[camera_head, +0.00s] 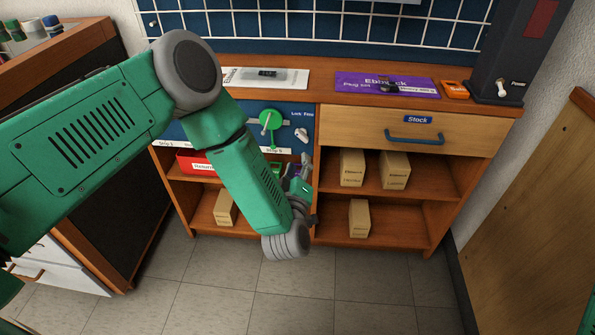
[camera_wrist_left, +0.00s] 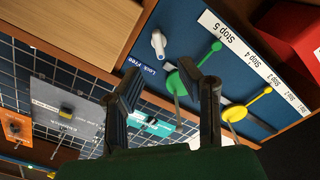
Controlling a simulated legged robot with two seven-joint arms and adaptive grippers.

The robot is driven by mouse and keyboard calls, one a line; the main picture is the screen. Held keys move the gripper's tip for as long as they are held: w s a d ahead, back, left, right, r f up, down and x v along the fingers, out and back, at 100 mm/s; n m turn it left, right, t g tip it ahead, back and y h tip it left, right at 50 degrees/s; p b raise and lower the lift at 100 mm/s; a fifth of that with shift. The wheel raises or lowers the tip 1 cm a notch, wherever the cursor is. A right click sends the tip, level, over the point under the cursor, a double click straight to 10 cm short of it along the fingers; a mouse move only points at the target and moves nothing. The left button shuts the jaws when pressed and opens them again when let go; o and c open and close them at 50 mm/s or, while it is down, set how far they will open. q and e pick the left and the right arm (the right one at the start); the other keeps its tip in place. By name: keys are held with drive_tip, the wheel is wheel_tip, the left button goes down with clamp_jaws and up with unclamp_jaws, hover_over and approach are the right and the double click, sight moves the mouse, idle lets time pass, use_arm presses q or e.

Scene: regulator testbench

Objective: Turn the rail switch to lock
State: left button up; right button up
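The rail switch is a small white knob (camera_head: 301,135) on the blue panel (camera_head: 295,112), just below the "Lock Free" label. In the left wrist view the white knob (camera_wrist_left: 158,43) stands beside the same label, upside down there; I cannot tell which word it points to. My left gripper (camera_head: 299,172) is in front of the bench, below the knob in the head view. In the left wrist view its two dark fingers (camera_wrist_left: 172,82) are spread apart with nothing held between them. They appear apart from the knob. My right gripper is not in view.
A green round dial (camera_head: 268,122) sits left of the knob; in the left wrist view a green lever (camera_wrist_left: 217,46) and a yellow lever (camera_wrist_left: 234,113) are near the fingers. Floor in front is clear.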

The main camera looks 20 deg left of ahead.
use_arm(q)
drive_tip(key=shift+v, duration=1.25)
drive_tip(key=s+a+f+m+g+h+p, duration=0.1)
drive_tip(key=s+a+m+g+p, duration=0.2)
drive_tip(key=s, duration=0.8)
drive_tip(key=s+a+m+g+h+p, duration=0.1)
drive_tip(key=s+a+m+g+p, duration=0.2)
drive_tip(key=s+g, duration=0.5)
drive_tip(key=s+a+f+m+g+h+p, duration=0.1)
drive_tip(key=s+m+g+p, duration=0.4)
drive_tip(key=s, duration=1.1)
drive_tip(key=shift+a+f+m+g+h, duration=0.3)
drive_tip(key=shift+a+m+g+h, duration=0.3)
drive_tip(key=shift+a, duration=0.65)
